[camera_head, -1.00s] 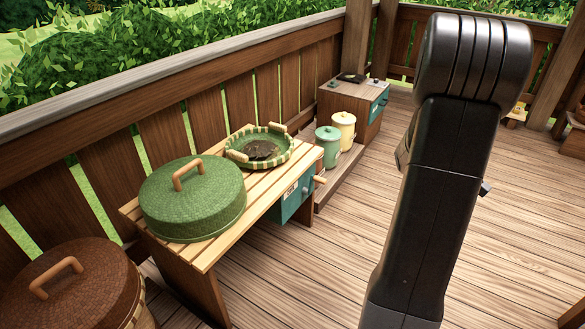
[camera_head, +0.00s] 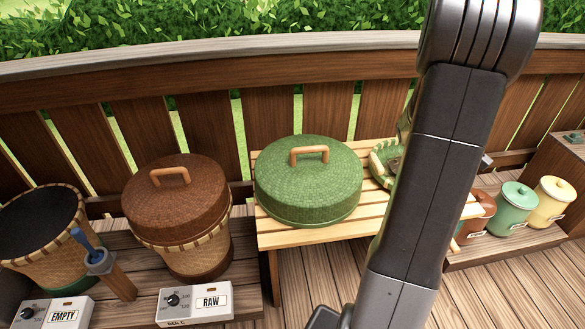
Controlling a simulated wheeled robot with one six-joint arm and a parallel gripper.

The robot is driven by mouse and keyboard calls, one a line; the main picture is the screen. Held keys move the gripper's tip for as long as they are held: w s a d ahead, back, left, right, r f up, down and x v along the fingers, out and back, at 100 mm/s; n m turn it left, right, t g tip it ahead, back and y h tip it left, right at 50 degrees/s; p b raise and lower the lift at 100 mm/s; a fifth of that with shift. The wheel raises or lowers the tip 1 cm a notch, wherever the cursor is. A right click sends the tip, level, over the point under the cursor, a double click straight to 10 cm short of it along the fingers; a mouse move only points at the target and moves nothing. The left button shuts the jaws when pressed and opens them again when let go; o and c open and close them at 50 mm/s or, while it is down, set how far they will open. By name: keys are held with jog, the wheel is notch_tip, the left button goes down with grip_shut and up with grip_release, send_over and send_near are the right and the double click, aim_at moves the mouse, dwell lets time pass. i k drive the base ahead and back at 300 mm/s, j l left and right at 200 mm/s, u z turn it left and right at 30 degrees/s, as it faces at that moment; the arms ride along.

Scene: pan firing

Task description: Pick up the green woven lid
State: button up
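The green woven lid (camera_head: 306,188) is a broad dome with a tan wooden handle (camera_head: 309,151) on top. It sits on the left part of a slatted wooden bench (camera_head: 288,238), in the middle of the picture. My arm rises through the right of the picture, in front of the bench, and partly hides a green-rimmed tray (camera_head: 382,166) beside the lid. My gripper's fingers do not show, so I cannot see its state. Nothing is seen touching the lid.
Left of the lid, a brown woven lid (camera_head: 175,197) covers a basket (camera_head: 190,257) behind a box marked RAW (camera_head: 196,302). An open basket (camera_head: 42,225) with dark contents stands farther left, behind a box marked EMPTY (camera_head: 54,314). Green (camera_head: 512,208) and yellow (camera_head: 551,201) canisters stand right. A railing runs behind.

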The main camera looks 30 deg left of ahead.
aim_at(302, 181)
jog(key=i+j+u, duration=0.1)
jog(key=u, duration=0.3)
jog(key=i+u, duration=0.3)
jog(key=u, duration=0.15)
jog(key=i+l+u, duration=0.1)
jog(key=u, duration=0.3)
jog(key=i+l+u, duration=0.15)
jog(key=i+u, duration=0.15)
jog(key=u, duration=0.15)
